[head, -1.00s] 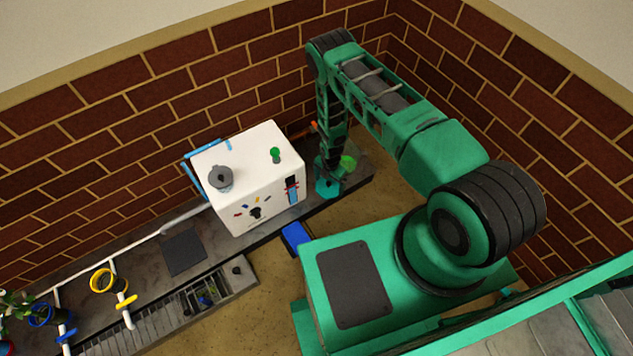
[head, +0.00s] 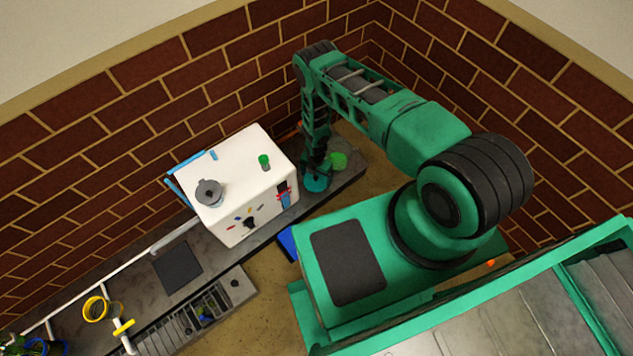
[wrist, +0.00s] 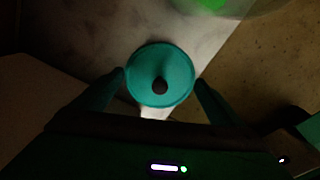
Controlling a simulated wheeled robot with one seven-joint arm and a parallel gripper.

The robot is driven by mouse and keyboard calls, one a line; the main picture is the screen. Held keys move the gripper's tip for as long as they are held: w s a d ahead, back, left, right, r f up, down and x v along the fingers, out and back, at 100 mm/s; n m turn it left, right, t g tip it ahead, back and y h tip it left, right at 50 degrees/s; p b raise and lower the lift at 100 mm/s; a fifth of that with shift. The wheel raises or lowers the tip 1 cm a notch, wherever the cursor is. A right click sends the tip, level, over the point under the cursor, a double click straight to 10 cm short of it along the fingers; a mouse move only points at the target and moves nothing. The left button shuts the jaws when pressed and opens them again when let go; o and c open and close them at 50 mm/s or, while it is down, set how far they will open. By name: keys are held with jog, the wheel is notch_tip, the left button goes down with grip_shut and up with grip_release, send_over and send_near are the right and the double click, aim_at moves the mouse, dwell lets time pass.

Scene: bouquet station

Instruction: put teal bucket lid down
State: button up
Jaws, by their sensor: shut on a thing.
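The teal bucket lid (wrist: 161,62) is a round disc with a dark knob (wrist: 160,87) in the middle. It lies between the two fingers of my gripper (wrist: 160,92) in the wrist view, and the gripper is shut on it. In the head view the teal lid (head: 316,184) shows below the end of my arm, just right of the white box, over the right part of the counter. My arm hides part of it. I cannot tell whether the lid touches the counter surface (wrist: 110,50).
The white box (head: 245,185) stands close on the left, with a grey knobbed piece (head: 209,192) and a green item (head: 264,162) on top. A green object (head: 338,160) is just right of the lid. The counter's front edge is near.

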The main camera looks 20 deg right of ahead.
aim_at(316, 181)
jog(key=shift+f, duration=2.1)
jog(key=shift+f, duration=0.1)
jog(key=o, duration=0.8)
jog(key=shift+c, duration=0.2)
notch_tip(316, 181, up, 11)
jog(key=shift+a+f, duration=0.1)
jog(key=shift+f, duration=0.1)
jog(key=shift+r, duration=0.8)
jog(key=shift+s, duration=0.1)
